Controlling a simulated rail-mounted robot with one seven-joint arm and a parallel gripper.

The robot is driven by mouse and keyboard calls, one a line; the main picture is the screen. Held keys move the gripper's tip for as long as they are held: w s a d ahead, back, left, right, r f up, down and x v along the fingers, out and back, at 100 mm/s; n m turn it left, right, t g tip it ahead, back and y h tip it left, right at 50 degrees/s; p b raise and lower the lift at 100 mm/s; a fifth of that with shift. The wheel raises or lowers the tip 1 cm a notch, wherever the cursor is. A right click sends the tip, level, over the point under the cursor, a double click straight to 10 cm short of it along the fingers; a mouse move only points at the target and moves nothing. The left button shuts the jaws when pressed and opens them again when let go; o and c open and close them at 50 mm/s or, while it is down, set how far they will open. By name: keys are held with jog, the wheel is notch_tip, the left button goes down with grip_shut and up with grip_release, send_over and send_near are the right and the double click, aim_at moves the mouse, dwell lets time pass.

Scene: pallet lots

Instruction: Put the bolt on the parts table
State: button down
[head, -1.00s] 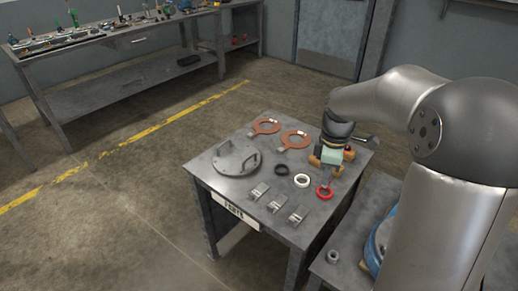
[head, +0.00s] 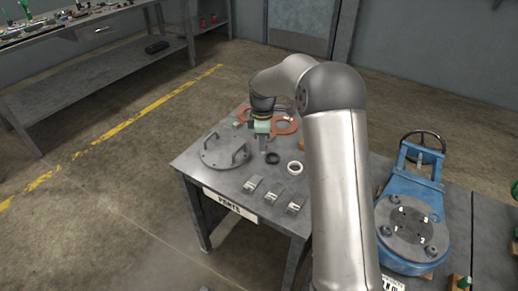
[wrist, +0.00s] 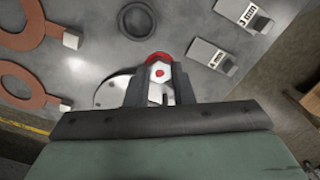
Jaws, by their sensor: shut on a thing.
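My gripper (head: 264,146) is over the parts table (head: 215,183), between the round grey cover and the black ring. In the wrist view its dark fingers (wrist: 158,88) are shut on the bolt (wrist: 159,71), which shows a silver hex end with a red dot and red around its far side. In the head view only a small reddish bit of it shows below the fingers. I cannot tell whether it touches the tabletop. The table carries a "PARTS" label on its front edge.
The round cover with handles (head: 225,155) is just left of the gripper. The black ring (head: 273,158), white ring (head: 295,168), copper rings (head: 286,127) and grey tagged pieces (head: 275,192) lie around. A blue valve (head: 408,262) stands right of my arm.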

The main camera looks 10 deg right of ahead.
jog(key=w+f, duration=0.2)
jog(key=shift+w+a+f, duration=0.1)
jog(key=shift+a+f, duration=0.3)
jog(key=shift+f, duration=1.45)
jog(key=shift+f, duration=0.1)
jog(key=shift+f, duration=0.15)
jog(key=c, duration=1.3)
grip_release()
jog(key=shift+o, duration=0.2)
